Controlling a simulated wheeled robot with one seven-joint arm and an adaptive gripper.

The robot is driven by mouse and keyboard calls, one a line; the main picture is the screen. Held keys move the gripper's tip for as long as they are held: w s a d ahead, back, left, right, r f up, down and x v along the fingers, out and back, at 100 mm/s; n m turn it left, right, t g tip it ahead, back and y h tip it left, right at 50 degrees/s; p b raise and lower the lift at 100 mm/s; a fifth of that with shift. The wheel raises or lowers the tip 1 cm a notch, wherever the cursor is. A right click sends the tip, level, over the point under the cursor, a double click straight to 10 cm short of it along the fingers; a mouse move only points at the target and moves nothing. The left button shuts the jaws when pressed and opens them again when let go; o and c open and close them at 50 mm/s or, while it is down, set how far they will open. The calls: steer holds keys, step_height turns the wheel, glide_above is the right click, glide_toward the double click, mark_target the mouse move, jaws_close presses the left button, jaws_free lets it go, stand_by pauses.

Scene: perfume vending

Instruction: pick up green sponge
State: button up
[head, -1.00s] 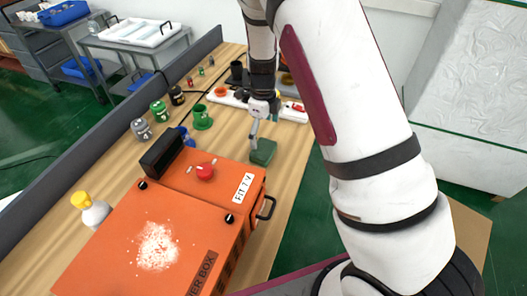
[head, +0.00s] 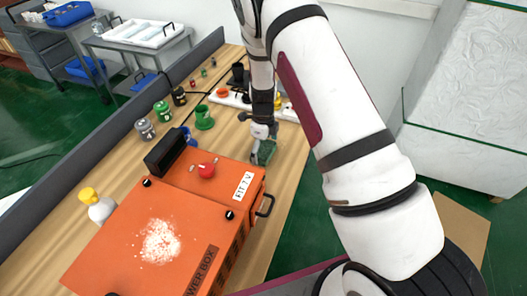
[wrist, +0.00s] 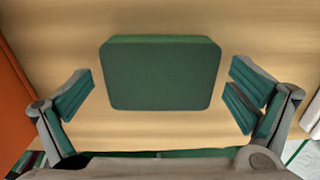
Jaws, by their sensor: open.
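The green sponge (wrist: 162,74) is a flat, rounded block lying on the wooden table, in the upper middle of the wrist view. In the head view the sponge (head: 265,154) is partly hidden behind my gripper, just beyond the orange box. My gripper (wrist: 160,92) is open, with one finger on each side of the sponge. A gap of bare wood shows between each fingertip and the sponge's sides. I cannot tell how high the fingertips are above the table.
The orange power box (head: 120,226) stands close to the left of the sponge. A green cup (head: 204,117) and a white power strip (head: 236,100) are farther back. Bare wooden table (head: 290,160) lies to the right, ending at an edge.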

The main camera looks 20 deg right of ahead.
mark_target(263, 148)
steer(key=c, duration=0.7)
steer(key=shift+c, duration=0.2)
step_height(263, 148, up, 9)
steer(key=shift+w+r+b, duration=0.1)
steer(key=shift+b, duration=0.65)
steer(key=shift+r, duration=0.45)
steer(key=shift+o, duration=0.6)
steer(key=c, duration=0.4)
